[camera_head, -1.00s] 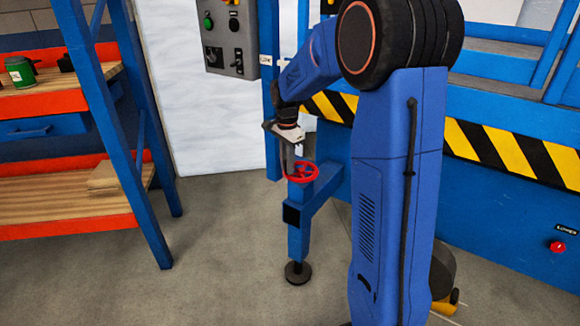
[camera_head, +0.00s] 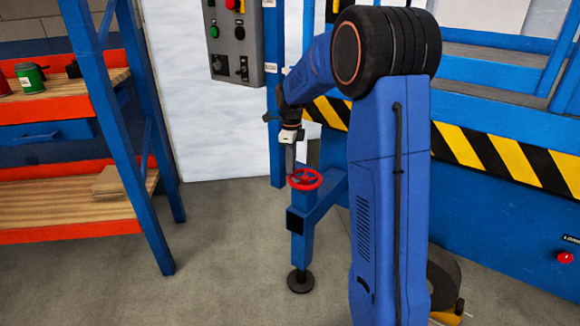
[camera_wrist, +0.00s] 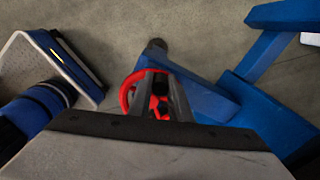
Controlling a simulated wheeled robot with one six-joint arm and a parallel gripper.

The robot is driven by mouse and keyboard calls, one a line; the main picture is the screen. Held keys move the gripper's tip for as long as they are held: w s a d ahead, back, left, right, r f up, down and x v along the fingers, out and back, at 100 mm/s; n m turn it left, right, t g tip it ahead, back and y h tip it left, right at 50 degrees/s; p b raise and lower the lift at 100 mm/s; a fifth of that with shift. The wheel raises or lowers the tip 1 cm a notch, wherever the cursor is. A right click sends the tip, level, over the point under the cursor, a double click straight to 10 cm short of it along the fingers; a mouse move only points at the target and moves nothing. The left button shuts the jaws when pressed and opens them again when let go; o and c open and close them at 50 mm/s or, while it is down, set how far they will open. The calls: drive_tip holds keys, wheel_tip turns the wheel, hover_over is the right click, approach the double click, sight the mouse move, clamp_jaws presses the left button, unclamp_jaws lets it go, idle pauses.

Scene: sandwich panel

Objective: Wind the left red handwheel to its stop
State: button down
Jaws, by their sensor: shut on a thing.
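The red handwheel (camera_head: 313,186) sits flat on top of a blue leg post (camera_head: 300,235) at the front corner of the blue machine. In the wrist view its red rim (camera_wrist: 127,88) curves out at the left of my fingers, with red parts between them. My gripper (camera_head: 290,174) points down onto the wheel at its left part and is shut on it. In the wrist view the gripper (camera_wrist: 158,103) covers much of the wheel, so the exact grip is partly hidden.
A blue and orange shelf (camera_head: 75,223) with wooden boards stands at the left. A grey control box (camera_head: 233,50) with buttons hangs behind. The blue machine with a yellow-black striped edge (camera_head: 485,150) fills the right. Open floor (camera_head: 215,260) lies between shelf and leg.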

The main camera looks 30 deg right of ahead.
drive_tip(key=shift+w+d+m, duration=0.3)
drive_tip(key=shift+d+m, duration=0.1)
drive_tip(key=shift+m, duration=0.6)
drive_tip(key=c, duration=1.6)
unclamp_jaws()
drive_tip(key=shift+d, duration=0.1)
drive_tip(key=shift+c, duration=0.2)
wheel_tip(320, 180, up, 17)
drive_tip(key=shift+r, duration=0.2)
drive_tip(key=shift+s, duration=0.1)
